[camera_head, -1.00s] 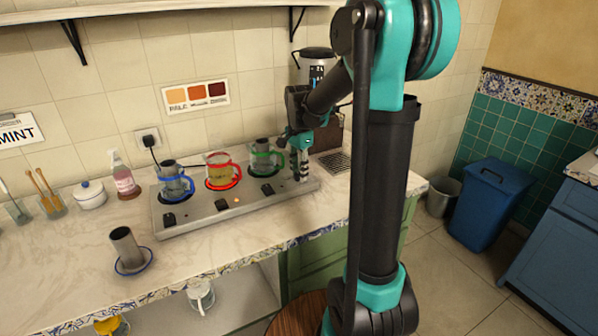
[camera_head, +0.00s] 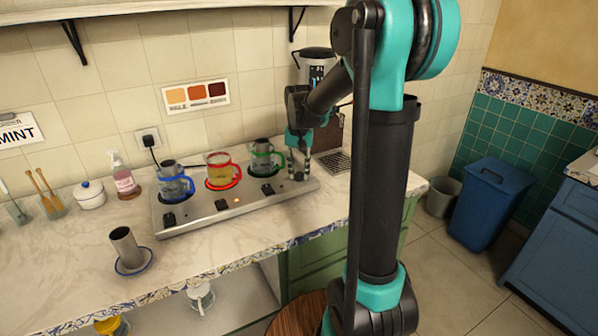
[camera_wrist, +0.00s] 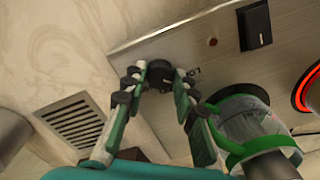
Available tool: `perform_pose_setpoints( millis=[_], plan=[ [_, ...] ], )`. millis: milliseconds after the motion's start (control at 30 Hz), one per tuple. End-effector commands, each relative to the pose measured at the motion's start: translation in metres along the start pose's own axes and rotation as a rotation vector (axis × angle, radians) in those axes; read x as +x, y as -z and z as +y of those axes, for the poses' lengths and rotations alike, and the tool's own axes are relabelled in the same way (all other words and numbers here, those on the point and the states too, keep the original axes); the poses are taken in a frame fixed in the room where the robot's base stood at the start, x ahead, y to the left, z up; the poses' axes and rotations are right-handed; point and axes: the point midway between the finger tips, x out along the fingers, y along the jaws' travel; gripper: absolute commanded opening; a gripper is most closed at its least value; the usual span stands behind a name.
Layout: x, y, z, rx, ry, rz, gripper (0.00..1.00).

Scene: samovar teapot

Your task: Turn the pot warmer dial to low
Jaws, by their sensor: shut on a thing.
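The pot warmer (camera_head: 200,222) is a long metal hotplate on the counter, carrying three glass pots. Its black round dial (camera_wrist: 158,75) is at the end of the panel in the wrist view; my gripper hides it in the head view. My gripper (camera_head: 298,176) points down at the warmer's right end. In the wrist view its two fingers (camera_wrist: 160,82) sit on either side of the dial, closed on it. The dial's markings are too small and covered to read, so its setting cannot be told.
The green-handled pot (camera_head: 263,158) stands close beside my gripper; it also shows by the right finger in the wrist view (camera_wrist: 250,120). The red pot (camera_head: 221,172) and blue pot (camera_head: 174,186) stand further left. A drain grate (camera_wrist: 76,120) lies on the dial's other side.

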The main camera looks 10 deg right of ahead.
Motion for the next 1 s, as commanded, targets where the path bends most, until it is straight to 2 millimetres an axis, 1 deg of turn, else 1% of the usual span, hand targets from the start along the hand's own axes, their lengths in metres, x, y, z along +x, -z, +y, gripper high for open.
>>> perform_pose_setpoints(
  millis=[200,400,967,1000],
  plan=[
    [-0.0002,0.0002,-0.0001,-0.126,0.0,0.0,0.0],
    [-0.0002,0.0002,-0.0001,-0.194,0.0,0.0,0.0],
    [-0.0002,0.0002,-0.0001,-0.223,0.0,0.0,0.0],
    [-0.0002,0.0002,-0.0001,-0.222,0.0,0.0,0.31]
  ],
)
